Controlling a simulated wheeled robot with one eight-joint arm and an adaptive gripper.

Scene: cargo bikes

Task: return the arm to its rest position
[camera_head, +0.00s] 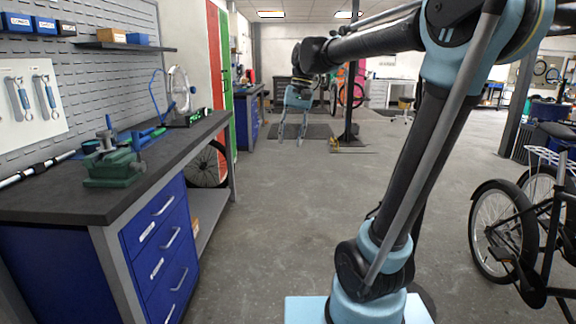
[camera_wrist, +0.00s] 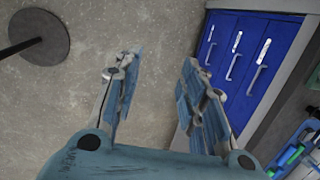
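My gripper (camera_head: 290,138) hangs in the air ahead of me, at the end of my outstretched arm, with its light blue fingers pointing down. In the wrist view my gripper (camera_wrist: 161,58) has its two fingers clearly apart. Nothing is between them, and bare grey floor shows in the gap. My arm rises from its base at the lower middle of the head view and bends forward and to the left at the top.
A dark-topped workbench (camera_head: 150,168) with blue drawers (camera_head: 165,245) stands at the left, bearing a green vise (camera_head: 112,165). A black bicycle (camera_head: 500,232) stands at the right. Blue drawers (camera_wrist: 245,55) also show in the wrist view, near a round black base (camera_wrist: 38,38). The middle floor is clear.

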